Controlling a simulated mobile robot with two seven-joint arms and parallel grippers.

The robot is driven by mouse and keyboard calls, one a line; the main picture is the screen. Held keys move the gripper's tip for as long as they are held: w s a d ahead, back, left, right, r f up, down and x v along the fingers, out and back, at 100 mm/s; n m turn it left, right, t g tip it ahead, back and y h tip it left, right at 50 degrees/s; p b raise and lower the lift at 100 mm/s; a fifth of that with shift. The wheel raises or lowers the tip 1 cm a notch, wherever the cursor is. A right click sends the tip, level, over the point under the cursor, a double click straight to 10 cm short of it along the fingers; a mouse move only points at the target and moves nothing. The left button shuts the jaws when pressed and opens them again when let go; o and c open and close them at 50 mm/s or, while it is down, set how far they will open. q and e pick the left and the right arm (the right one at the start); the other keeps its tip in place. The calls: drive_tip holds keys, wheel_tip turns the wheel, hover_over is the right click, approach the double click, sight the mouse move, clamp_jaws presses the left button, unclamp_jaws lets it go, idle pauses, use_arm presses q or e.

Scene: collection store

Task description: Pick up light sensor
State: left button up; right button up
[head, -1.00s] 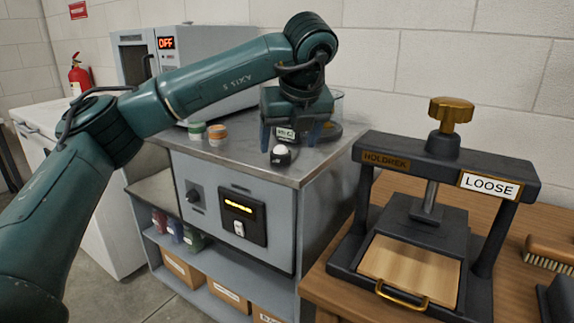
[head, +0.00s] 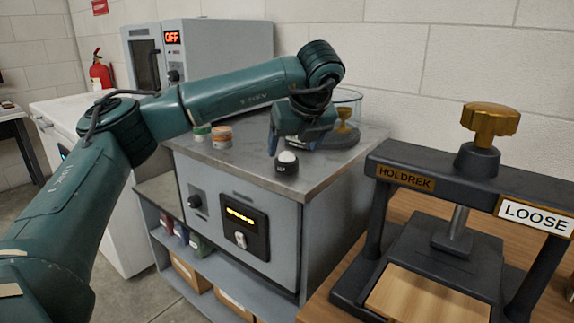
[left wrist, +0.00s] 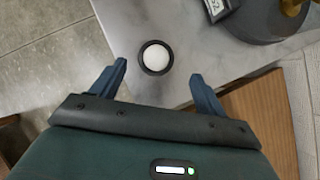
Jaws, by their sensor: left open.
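The light sensor (head: 287,163), a small black round puck with a white dome, sits on the grey metal cabinet top near its front edge. In the left wrist view it (left wrist: 156,57) lies just beyond and between the fingertips, with a gap on both sides. My left gripper (head: 293,143) is open and empty, close behind the sensor in the head view. Its two blue fingers also show spread in the left wrist view (left wrist: 158,70). My right gripper is in neither view.
A glass vessel with a brass piece (head: 346,117) stands behind my left gripper. Two small jars (head: 221,137) stand left on the cabinet top (head: 318,175). An oven (head: 235,60) reading OFF is behind. A dark press (head: 445,215) marked LOOSE stands on a wooden bench at right.

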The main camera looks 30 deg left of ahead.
sight(288, 155)
use_arm(q)
drive_tip(key=x, duration=0.4)
drive_tip(key=shift+s+a+f, duration=0.1)
drive_tip(key=shift+s+a, duration=0.05)
drive_tip(key=shift+a, duration=0.2)
drive_tip(key=shift+a+f, duration=0.2)
drive_tip(key=shift+f, duration=0.2)
drive_tip(key=shift+c, duration=0.5)
drive_tip(key=c, duration=1)
drive_tip(key=shift+o, duration=0.2)
